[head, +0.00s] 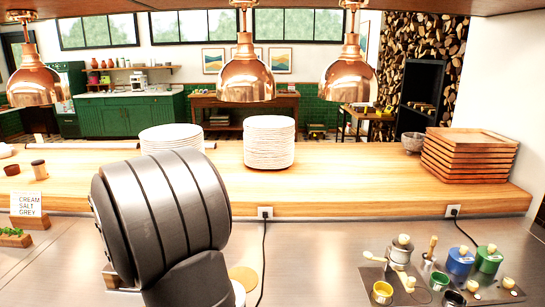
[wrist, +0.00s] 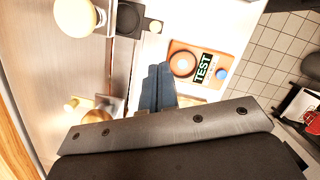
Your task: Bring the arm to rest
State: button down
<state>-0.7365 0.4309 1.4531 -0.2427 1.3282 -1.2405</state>
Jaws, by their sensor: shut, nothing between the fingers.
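My gripper (wrist: 156,86) shows in the wrist view as two dark blue-grey fingers together beyond a dark plate with screws. It is shut and I see nothing held in it. The fingers point away over a pale surface, near an orange board (wrist: 184,82) with a "TEST" label. In the head view a large dark link of my arm rises over the steel counter (head: 310,240) at the left of centre, and my gripper is not visible there.
The wooden shelf (head: 350,180) carries two white plate stacks (head: 269,142) and stacked wooden trays (head: 465,155). Copper lamps (head: 246,80) hang above. Small coloured pots (head: 382,292) stand at the front right. A sign (head: 27,204) stands at the left. Steel between is mostly clear, with cables.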

jog(key=x, duration=1)
jog(key=shift+d+f, duration=0.1)
jog(key=shift+f, duration=0.1)
jog(key=shift+r, duration=0.1)
jog(key=v, duration=1.6)
jog(key=x, duration=1.6)
jog(key=shift+d+f, duration=0.1)
jog(key=shift+f, duration=0.25)
jog(key=a, duration=0.8)
jog(key=shift+w+a, duration=0.1)
jog(key=shift+a, duration=0.2)
jog(key=a, duration=0.1)
jog(key=s+a, duration=0.1)
jog(key=a, duration=0.1)
jog(key=s+a, duration=0.1)
jog(key=shift+a, duration=0.3)
jog(key=v, duration=1)
jog(key=shift+d+r, duration=0.15)
